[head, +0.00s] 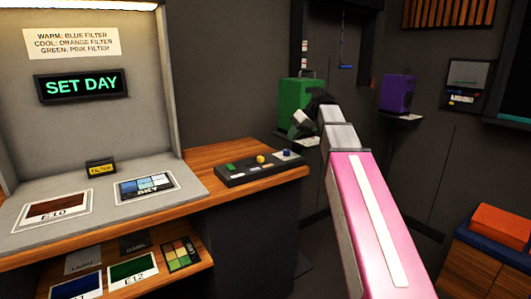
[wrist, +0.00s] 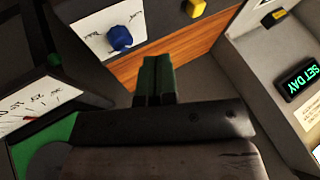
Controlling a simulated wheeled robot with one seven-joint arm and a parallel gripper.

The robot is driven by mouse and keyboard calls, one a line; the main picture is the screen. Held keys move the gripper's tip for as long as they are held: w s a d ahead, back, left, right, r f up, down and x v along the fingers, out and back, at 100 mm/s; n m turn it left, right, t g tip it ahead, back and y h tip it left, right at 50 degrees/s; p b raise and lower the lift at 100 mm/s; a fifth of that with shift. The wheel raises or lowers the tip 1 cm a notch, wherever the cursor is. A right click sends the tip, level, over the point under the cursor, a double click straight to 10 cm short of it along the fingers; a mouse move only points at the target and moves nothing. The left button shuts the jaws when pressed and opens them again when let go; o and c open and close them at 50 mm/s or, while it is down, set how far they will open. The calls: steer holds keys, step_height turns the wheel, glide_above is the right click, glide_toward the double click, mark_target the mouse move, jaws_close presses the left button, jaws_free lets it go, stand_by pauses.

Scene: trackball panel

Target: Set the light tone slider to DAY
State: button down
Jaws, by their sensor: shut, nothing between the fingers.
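A dark control panel (head: 258,170) sits at the right end of the wooden desk and carries green, yellow and blue knobs. In the wrist view, the blue knob (wrist: 120,38) stands on a white marked plate, with the yellow knob (wrist: 195,8) beyond it. I cannot read which knob is the light tone slider or where DAY is. A display (head: 81,86) reads SET DAY; it also shows in the wrist view (wrist: 299,80). My gripper (wrist: 157,62) is shut and empty, apart from the blue knob. In the head view it is beyond the panel, its fingertips unclear.
A grey viewing booth (head: 30,130) stands on the desk (head: 225,150), with cards inside and on a lower shelf. A green box (head: 295,92) and a purple box (head: 397,93) are by the back wall. An orange item (head: 500,222) lies on a wooden cabinet at right.

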steer(key=shift+w+a+r, duration=0.1)
steer(key=shift+w+r, duration=0.05)
steer(key=shift+r, duration=0.25)
glide_toward(269, 161)
steer(key=w+f, duration=0.1)
steer(key=a+f, duration=0.1)
steer(key=w+a+f, duration=0.1)
steer(key=f, duration=0.1)
steer(key=shift+w+a+f, duration=0.1)
steer(key=shift+w+a, duration=0.15)
steer(key=shift+w, duration=0.1)
steer(key=s+a, duration=0.1)
steer(key=a, duration=0.1)
steer(key=shift+s+a+f, duration=0.15)
steer(key=shift+s+a, duration=0.4)
steer(key=shift+a, duration=0.2)
